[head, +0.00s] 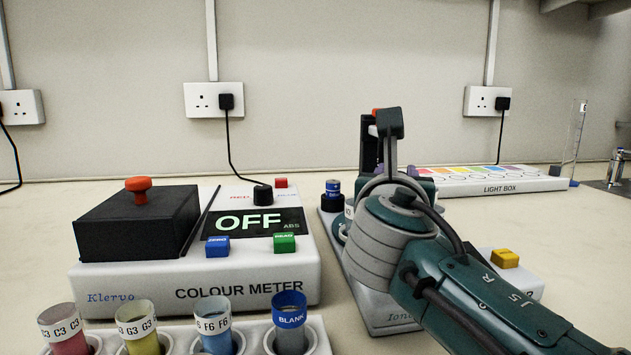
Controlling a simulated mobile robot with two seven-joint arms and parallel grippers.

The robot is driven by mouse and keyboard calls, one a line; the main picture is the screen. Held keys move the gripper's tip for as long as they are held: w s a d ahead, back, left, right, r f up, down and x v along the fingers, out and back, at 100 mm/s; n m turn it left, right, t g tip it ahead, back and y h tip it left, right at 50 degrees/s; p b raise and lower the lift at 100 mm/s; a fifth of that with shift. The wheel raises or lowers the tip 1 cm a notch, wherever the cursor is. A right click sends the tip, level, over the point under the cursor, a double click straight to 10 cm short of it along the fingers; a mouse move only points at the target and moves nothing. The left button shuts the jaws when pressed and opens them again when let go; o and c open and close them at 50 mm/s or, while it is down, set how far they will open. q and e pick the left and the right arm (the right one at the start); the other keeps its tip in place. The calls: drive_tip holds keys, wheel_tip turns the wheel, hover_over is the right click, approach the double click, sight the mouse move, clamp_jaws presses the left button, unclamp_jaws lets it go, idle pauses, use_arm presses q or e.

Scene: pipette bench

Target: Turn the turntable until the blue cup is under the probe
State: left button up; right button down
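The turntable unit has a white base (385,322) at the centre right, mostly covered by my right arm. A small blue-topped item with a pale band (333,187), seemingly the blue cup, shows at the unit's left rear edge, above a dark round part (332,204). A dark upright post (368,145) with a red top stands at the back of the unit. The probe tip and the rest of the turntable are hidden behind my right arm, so I cannot tell which cup is under the probe. My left gripper is out of view.
A colour meter (205,291) reading OFF stands to the left. Several labelled tubes sit in a rack (322,346) in front of it. A yellow button (505,258) shows right of my arm. A light box (520,186) lies at the back right.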

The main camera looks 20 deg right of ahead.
drive_tip(key=shift+f+m+g+h+b, duration=0.1)
drive_tip(key=shift+m+g+h+b, duration=0.2)
drive_tip(key=shift+m+h+b, duration=0.15)
drive_tip(key=shift+m+g+h+b, duration=0.5)
drive_tip(key=shift+m+g+h, duration=0.1)
drive_tip(key=shift+h, duration=0.15)
drive_tip(key=shift+m+g+h, duration=0.25)
drive_tip(key=shift+g+h, duration=0.05)
drive_tip(key=shift+h, duration=0.1)
drive_tip(key=c, duration=0.6)
unclamp_jaws()
drive_tip(key=shift+o, duration=0.2)
drive_tip(key=shift+s+a, duration=0.2)
drive_tip(key=shift+a, duration=0.05)
drive_tip(key=p+v, duration=0.1)
drive_tip(key=v, duration=0.8)
drive_tip(key=shift+s+p, duration=0.15)
drive_tip(key=shift+p, duration=0.15)
